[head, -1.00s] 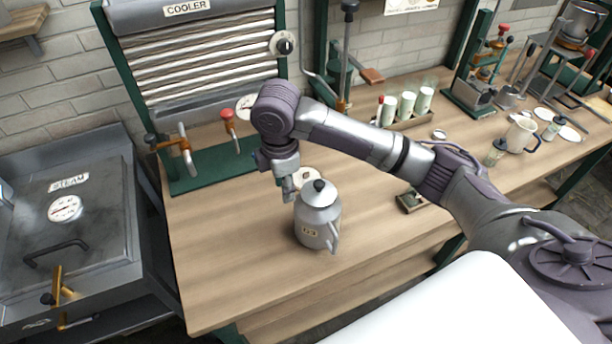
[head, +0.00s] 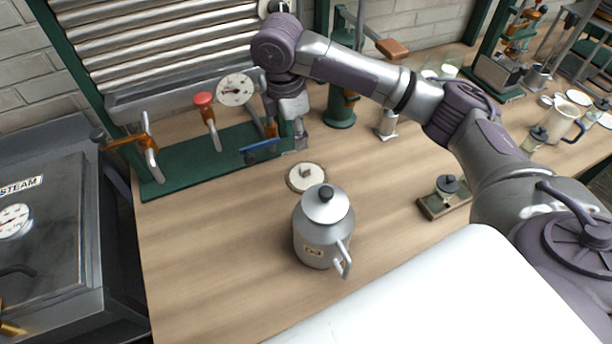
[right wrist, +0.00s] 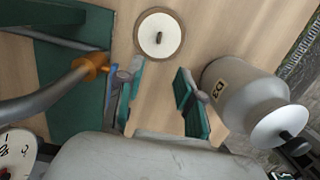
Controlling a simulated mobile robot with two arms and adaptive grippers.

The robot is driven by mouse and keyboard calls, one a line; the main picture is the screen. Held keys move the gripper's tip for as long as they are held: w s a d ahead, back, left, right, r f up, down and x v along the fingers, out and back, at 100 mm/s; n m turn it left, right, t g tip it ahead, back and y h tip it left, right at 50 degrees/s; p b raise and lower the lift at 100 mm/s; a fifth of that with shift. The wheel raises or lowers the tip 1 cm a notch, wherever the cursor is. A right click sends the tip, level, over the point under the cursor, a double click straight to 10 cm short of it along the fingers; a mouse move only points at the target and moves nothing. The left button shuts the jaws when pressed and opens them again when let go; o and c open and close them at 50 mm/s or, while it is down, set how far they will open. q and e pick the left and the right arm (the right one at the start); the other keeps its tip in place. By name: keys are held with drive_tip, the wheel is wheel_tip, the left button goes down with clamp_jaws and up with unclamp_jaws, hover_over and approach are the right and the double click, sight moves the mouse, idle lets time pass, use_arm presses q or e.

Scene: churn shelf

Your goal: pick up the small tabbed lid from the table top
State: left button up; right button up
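The small tabbed lid (head: 306,177) is a pale disc with a darker rim and a small raised tab. It lies flat on the wooden table top (head: 210,250), just behind the metal can. It also shows in the right wrist view (right wrist: 160,34), ahead of the fingertips and between their lines. My right gripper (head: 280,145) is behind and left of the lid in the head view, beside the cooler's green base. In the right wrist view (right wrist: 159,78) its teal-padded fingers are apart with nothing between them. My left gripper is out of view.
The metal can (head: 322,235) with a black knob stands close to the lid and the right finger. The cooler's green base (head: 190,165), orange-handled tap (head: 130,143) and gauge (head: 235,90) are close on the left. The front left table is clear.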

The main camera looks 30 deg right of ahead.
hover_over(304, 172)
drive_tip(key=f, duration=0.8)
drive_tip(key=shift+a, duration=0.35)
drive_tip(key=shift+w+d+f+p, duration=0.1)
drive_tip(key=shift+d+f+p, duration=0.15)
drive_tip(key=shift+f, duration=0.65)
drive_tip(key=shift+s+d+f+p, duration=0.1)
drive_tip(key=shift+d+f+p, duration=0.1)
drive_tip(key=shift+f, duration=0.75)
drive_tip(key=shift+w+d+f+p, duration=0.1)
drive_tip(key=shift+d+f+p, duration=0.15)
drive_tip(key=shift+f, duration=0.65)
clamp_jaws()
